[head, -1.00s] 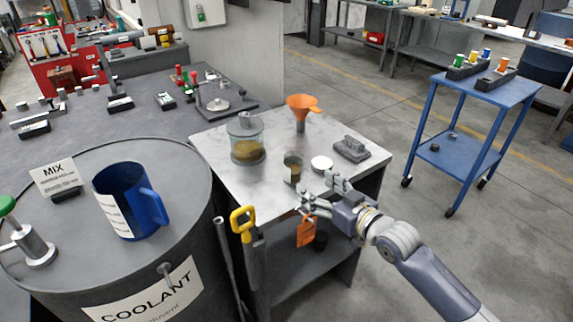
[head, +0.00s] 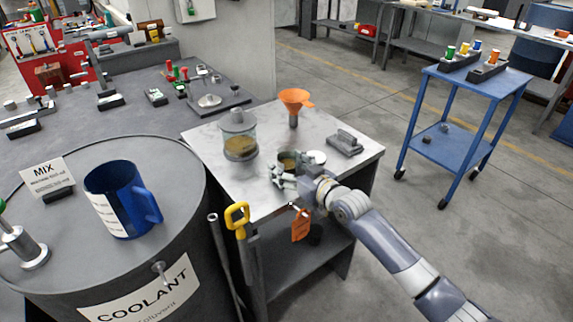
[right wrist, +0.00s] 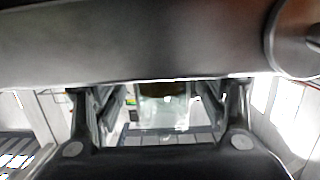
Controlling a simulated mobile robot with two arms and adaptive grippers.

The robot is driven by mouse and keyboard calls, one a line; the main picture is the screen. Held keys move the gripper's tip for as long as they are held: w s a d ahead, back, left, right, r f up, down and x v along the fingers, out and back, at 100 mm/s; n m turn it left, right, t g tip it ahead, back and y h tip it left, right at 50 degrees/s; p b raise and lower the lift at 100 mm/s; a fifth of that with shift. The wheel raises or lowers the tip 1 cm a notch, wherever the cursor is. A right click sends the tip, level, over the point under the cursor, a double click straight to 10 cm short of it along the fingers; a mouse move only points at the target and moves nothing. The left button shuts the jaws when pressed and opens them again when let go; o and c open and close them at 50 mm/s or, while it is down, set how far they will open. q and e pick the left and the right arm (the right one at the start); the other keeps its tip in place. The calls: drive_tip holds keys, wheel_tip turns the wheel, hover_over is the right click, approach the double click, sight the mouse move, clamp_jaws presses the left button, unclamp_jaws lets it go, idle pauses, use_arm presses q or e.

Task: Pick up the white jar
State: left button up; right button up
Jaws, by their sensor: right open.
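A small clear jar (head: 289,157) with brown contents stands on the marble-topped table, partly hidden by my right gripper (head: 283,173). In the right wrist view the pale, see-through jar (right wrist: 165,112) shows between the two fingers, with a gap on each side. My right gripper is open, with its fingers reaching to either side of the jar. A flat white round lid (head: 316,157) lies just right of the jar; I see no plainly white jar. My left gripper is not in view.
The marble tabletop (head: 207,140) also holds a larger clear container (head: 239,142), an orange funnel (head: 295,98) and a grey block (head: 346,142). A yellow handle (head: 236,216) and an orange tag (head: 300,226) are near its front edge. The coolant barrel (head: 130,262) stands left.

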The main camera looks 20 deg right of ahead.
drive_tip(key=shift+w+a, duration=0.15)
drive_tip(key=shift+w, duration=0.1)
drive_tip(key=shift+c, duration=0.5)
drive_tip(key=c, duration=1.1)
drive_tip(key=shift+r, duration=0.15)
